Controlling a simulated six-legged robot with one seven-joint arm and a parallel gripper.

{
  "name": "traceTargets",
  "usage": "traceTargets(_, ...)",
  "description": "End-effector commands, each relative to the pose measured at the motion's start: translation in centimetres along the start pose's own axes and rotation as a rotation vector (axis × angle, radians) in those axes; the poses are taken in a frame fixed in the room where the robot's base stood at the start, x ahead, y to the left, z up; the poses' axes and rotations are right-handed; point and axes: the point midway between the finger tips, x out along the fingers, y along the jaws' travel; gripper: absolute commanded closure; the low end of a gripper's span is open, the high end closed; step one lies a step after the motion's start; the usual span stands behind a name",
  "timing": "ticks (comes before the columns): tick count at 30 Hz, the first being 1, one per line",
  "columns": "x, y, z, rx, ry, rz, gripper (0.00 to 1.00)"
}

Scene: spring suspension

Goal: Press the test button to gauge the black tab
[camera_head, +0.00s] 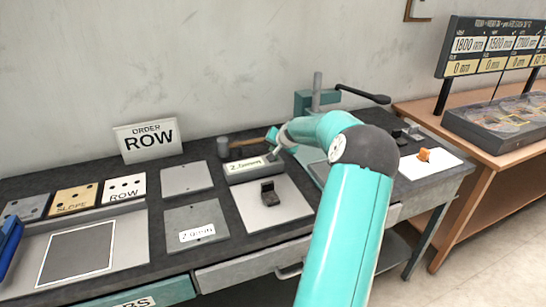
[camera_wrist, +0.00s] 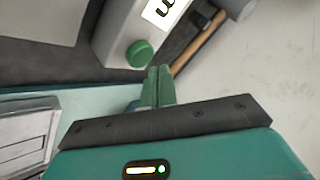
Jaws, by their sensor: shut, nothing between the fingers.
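The gauge box (camera_head: 254,168) is a grey block with a white readout label, standing behind a pale plate on the bench. A green round button (camera_wrist: 139,53) shows on the box's end in the wrist view. I take it for the test button. A black tab-like piece (camera_head: 269,193) sits on the pale plate in front of the box. My gripper (camera_wrist: 159,72) is shut and empty. Its fingertips are close beside the button; I cannot tell whether they touch it. In the head view my gripper (camera_head: 273,152) is at the box's right end, partly hidden.
A hammer (camera_head: 224,147) lies behind the box. A teal press (camera_head: 312,101) with a black lever stands behind my arm. Grey plates (camera_head: 187,179) and an ORDER ROW sign (camera_head: 149,140) are at left. An orange piece (camera_head: 424,155) lies on a white sheet at right.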

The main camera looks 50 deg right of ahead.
Motion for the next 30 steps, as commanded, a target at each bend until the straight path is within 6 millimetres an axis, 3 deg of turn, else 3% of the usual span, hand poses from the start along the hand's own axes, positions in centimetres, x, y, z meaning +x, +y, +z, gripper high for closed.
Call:
traceTargets(15, -3.1, -2.3, -2.3, -0.001, 0.003, 0.000, 1.00)
traceTargets(30, -3.2, -2.4, -2.4, 0.000, 0.001, 0.000, 1.00)
